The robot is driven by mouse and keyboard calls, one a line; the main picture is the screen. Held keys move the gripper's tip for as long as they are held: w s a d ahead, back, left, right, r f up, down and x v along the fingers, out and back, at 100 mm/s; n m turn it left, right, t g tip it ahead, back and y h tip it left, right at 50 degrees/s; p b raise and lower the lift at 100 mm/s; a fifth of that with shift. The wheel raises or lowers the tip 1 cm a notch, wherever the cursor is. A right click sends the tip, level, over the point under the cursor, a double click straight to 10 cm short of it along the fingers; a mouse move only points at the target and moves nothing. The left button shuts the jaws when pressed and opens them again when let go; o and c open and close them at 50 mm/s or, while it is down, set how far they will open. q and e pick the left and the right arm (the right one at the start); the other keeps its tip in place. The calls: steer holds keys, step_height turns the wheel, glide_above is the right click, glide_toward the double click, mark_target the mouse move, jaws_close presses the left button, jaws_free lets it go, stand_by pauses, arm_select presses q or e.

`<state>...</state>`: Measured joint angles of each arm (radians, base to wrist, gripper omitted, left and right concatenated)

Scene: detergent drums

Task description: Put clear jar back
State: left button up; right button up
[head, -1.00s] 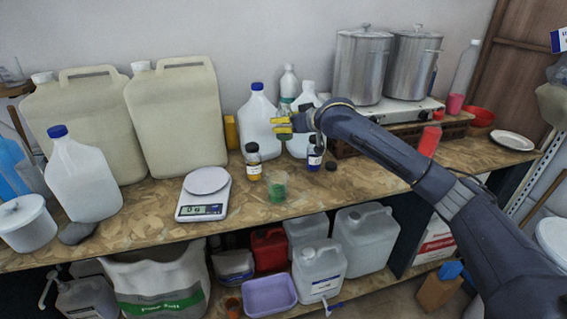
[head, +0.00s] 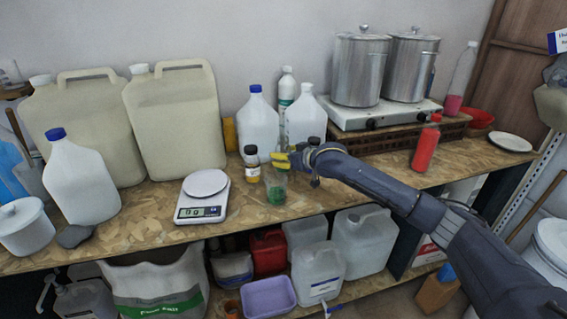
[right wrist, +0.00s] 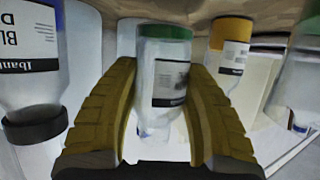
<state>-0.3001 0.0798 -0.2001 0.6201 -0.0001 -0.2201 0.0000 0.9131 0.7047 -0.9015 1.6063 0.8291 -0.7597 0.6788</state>
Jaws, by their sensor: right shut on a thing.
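A clear jar with green contents and a label (right wrist: 163,75) stands out between the two yellow fingers of my right gripper in the right wrist view, which shows things upside down. An amber-filled bottle with a dark cap (head: 252,170) stands to the left. My left gripper is not in view.
The scale (head: 203,212) is to the left, a red bottle (head: 425,148) to the right. The bench front right of the beaker is clear.

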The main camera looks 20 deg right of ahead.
steer(key=shift+f, duration=1.35)
steer(key=shift+f, duration=0.2)
steer(key=o, duration=1.2)
steer(key=shift+r, duration=0.2)
steer(key=v, duration=1.2)
